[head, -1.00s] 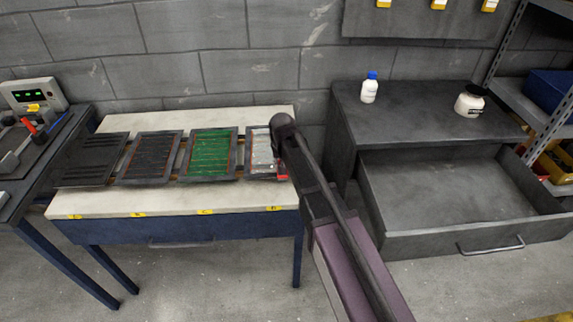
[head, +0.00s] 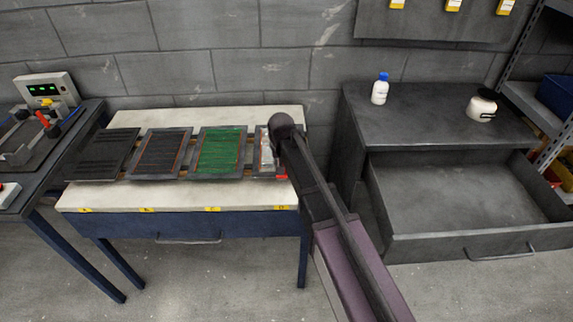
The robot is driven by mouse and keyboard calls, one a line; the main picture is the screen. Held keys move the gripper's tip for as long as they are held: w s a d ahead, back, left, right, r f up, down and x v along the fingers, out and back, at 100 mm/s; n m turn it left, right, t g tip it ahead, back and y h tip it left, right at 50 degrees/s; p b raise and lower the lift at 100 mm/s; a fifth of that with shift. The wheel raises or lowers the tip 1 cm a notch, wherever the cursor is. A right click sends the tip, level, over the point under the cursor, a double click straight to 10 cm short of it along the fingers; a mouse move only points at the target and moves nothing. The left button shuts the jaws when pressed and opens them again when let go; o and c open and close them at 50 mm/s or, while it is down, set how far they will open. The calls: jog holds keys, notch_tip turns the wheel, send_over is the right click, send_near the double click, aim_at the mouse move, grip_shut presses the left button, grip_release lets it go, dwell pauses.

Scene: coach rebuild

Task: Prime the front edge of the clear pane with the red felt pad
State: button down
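The clear pane (head: 265,155), pale in a dark frame, lies at the right end of the row on the pale-topped table. My arm hides its right part. A small red piece (head: 282,177), which looks like the red felt pad, shows beside my arm at the pane's front right corner. My arm comes in from the lower right and ends over this corner. My gripper is hidden behind the arm's links, so I cannot see its fingers or whether they hold the red piece. Contact between the red piece and the pane's edge cannot be made out.
A green pane (head: 220,150) and two dark panes (head: 160,153) (head: 102,155) lie to the left. A dark cabinet (head: 440,115) with an open drawer (head: 465,200) stands right, bearing a blue-capped bottle (head: 379,92) and a white jar (head: 481,108). A tool bench (head: 50,165) stands left.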

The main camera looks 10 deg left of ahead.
jog(key=shift+s+a, duration=0.1)
jog(key=shift+a, duration=0.15)
jog(key=shift+s+a, duration=0.15)
jog(key=shift+a, duration=0.6)
jog(key=shift+s+a, duration=0.15)
jog(key=shift+a, duration=0.6)
jog(key=shift+a, duration=0.1)
jog(key=shift+s+a, duration=0.25)
jog(key=shift+a, duration=0.5)
jog(key=shift+s+a, duration=0.2)
jog(key=shift+a, duration=0.55)
jog(key=shift+s+a, duration=0.2)
jog(key=shift+a, duration=0.6)
jog(key=shift+s+a, duration=0.15)
jog(key=shift+a, duration=0.65)
jog(key=shift+f, duration=0.1)
jog(key=shift+d, duration=0.15)
